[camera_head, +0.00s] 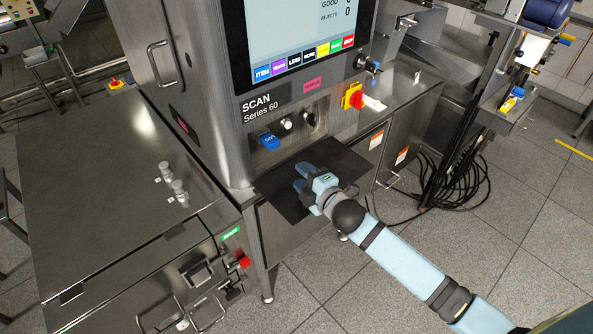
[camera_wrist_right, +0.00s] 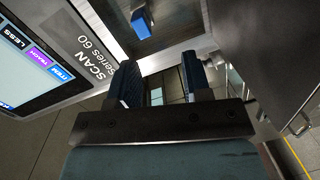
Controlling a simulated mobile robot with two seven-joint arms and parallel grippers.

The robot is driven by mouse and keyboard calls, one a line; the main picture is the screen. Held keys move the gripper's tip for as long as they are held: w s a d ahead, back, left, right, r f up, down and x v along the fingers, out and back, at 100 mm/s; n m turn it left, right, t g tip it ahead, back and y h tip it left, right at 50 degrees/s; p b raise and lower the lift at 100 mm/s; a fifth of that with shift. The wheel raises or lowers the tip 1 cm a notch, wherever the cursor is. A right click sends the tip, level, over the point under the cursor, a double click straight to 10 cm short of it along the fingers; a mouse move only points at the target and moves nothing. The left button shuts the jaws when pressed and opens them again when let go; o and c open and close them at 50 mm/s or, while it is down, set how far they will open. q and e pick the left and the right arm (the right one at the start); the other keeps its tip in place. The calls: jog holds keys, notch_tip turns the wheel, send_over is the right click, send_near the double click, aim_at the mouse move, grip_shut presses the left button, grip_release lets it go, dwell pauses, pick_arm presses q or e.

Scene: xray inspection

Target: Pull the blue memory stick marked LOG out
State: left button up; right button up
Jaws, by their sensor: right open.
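The blue memory stick (camera_head: 269,142) is plugged into the machine's front panel below the "SCAN Series 60" lettering, at the left end of a row of fittings. It also shows in the right wrist view as a blue block (camera_wrist_right: 142,24) near the top, beyond the fingers. Its LOG marking is too small to read surely. My right gripper (camera_head: 302,177) is open and empty, below and a little right of the stick, apart from it. Its two dark-blue fingers (camera_wrist_right: 160,68) stand apart in the wrist view. My left gripper is in neither view.
Two small knobs (camera_head: 287,124) sit right of the stick. A yellow-and-red switch (camera_head: 353,97) is farther right. A dark flat plate (camera_head: 345,165) lies under my gripper. A screen (camera_head: 303,35) is above, and a steel cabinet (camera_head: 90,190) stands left.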

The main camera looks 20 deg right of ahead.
aim_at(276, 145)
jog(key=shift+w+a+r+n+t+y+b, duration=0.15)
jog(key=shift+w+a+r+n+y+b, duration=0.3)
jog(key=shift+w, duration=0.95)
jog(key=shift+w+a+r+n+t+y+b, duration=0.1)
jog(key=shift+w+a+r+n+b, duration=0.15)
jog(key=shift+w+n, duration=0.75)
jog(key=shift+w+a+r+n+t+y+b, duration=0.2)
jog(key=shift+w+a, duration=0.25)
jog(key=shift+w, duration=1.3)
jog(key=shift+b+x, duration=0.3)
jog(key=shift+x, duration=1.6)
grip_shut()
jog(key=shift+s, duration=0.1)
jog(key=shift+s+d, duration=0.15)
jog(key=shift+s, duration=0.05)
